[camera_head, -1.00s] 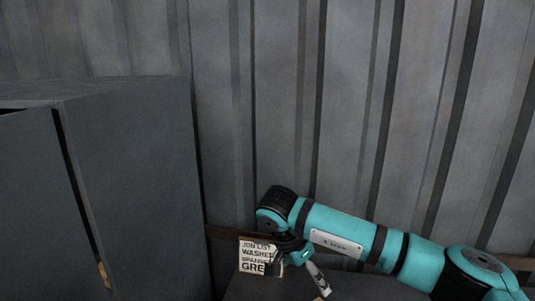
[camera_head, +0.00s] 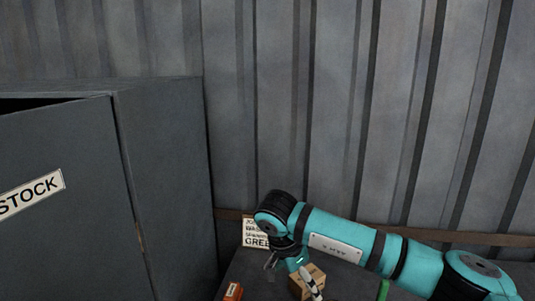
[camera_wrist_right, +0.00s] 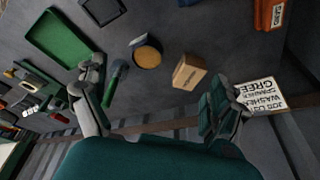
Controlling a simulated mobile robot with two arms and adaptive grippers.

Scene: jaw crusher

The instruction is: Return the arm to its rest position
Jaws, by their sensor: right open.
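My right arm (camera_head: 340,240) reaches in from the right in the head view, its wrist bent down over a dark worktop. My right gripper (camera_head: 292,279) is above the worktop, close in the picture to a small cardboard box (camera_head: 303,287). In the right wrist view the right gripper's fingers (camera_wrist_right: 155,103) are wide apart with nothing between them. The box (camera_wrist_right: 188,72) lies beyond them, apart from the fingers. My left gripper is in neither view.
A grey cabinet marked STOCK (camera_head: 165,190) stands at left. A job list card (camera_head: 256,233) leans at the worktop's back, before a ribbed metal wall (camera_head: 330,110). An orange box (camera_head: 233,291), green tray (camera_wrist_right: 58,38), round tin (camera_wrist_right: 147,55) and green-handled tool (camera_wrist_right: 114,82) lie on the worktop.

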